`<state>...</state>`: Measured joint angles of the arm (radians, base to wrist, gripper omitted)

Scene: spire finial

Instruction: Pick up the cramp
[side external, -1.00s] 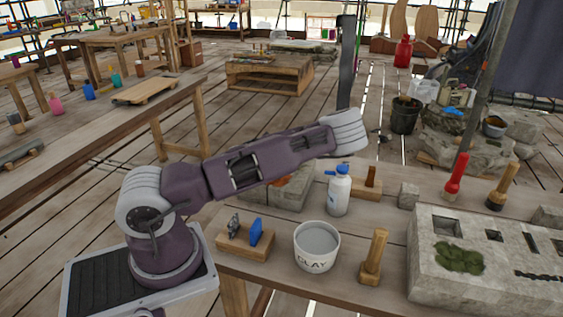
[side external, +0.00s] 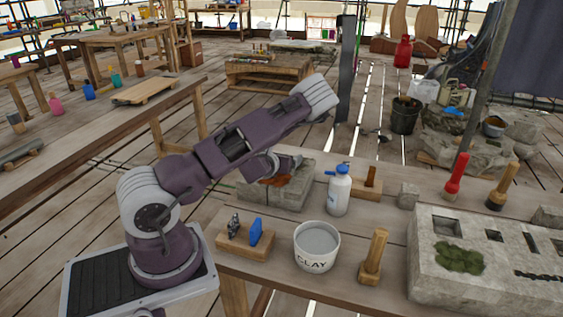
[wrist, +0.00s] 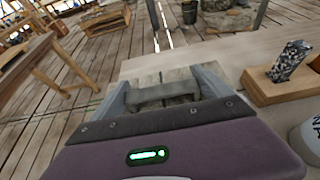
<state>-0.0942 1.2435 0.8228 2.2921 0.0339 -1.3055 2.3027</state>
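My gripper (side external: 288,163) is low behind my raised forearm, over or just beside a grey stone block (side external: 282,198) on the bench. In the wrist view its two grey fingers (wrist: 160,82) stand wide apart. A grey bar with flared ends (wrist: 165,93) shows between them; it looks like the cramp, but I cannot tell for sure or whether the fingers touch it. In the side view no cramp can be made out; an orange-brown patch (side external: 274,181) shows on the stone block, partly hidden by my arm.
A white bottle with a blue top (side external: 339,193) stands right of the stone block. A clay bucket (side external: 316,255), a wooden holder (side external: 232,246) with grey and blue pieces, and a wooden-handled tool (side external: 374,255) stand in front. A large carved stone (side external: 430,283) lies at right.

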